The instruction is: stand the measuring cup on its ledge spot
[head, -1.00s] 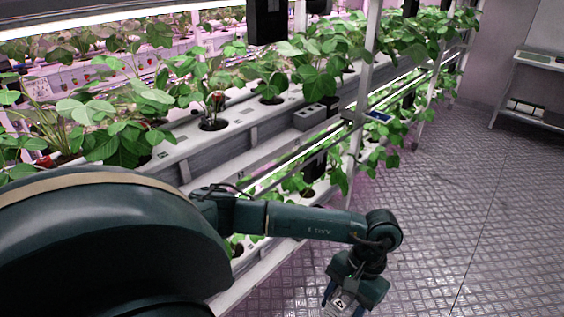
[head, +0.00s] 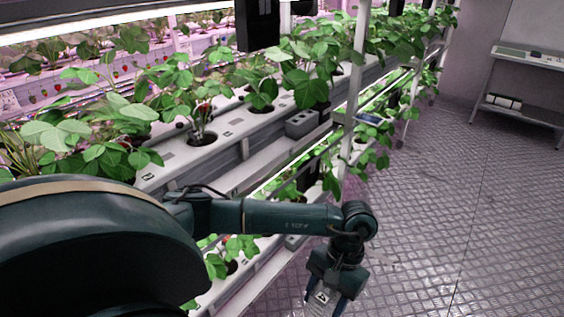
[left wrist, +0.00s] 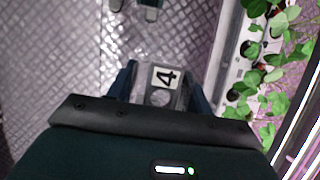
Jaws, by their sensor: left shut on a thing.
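The measuring cup (left wrist: 160,97) is a clear, see-through cup with a white label reading 4. My left gripper (left wrist: 165,80) is shut on it, with one dark finger on each side. In the head view the left gripper (head: 325,287) hangs low at the bottom middle, over the floor and to the right of the rack. The cup (head: 319,303) shows between its fingers, partly cut by the frame edge. A pale ledge (head: 228,178) runs along the rack's front below the upper planter channel. I cannot make out the marked spot. My right gripper is not in view.
A grey box (head: 301,123) sits on the rack by the upright post (head: 356,75). Strawberry plants (head: 307,65) overhang the channels. A lower planted channel (head: 255,275) lies left of the gripper. The metal floor (head: 450,220) is open; a side table (head: 530,58) stands far right.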

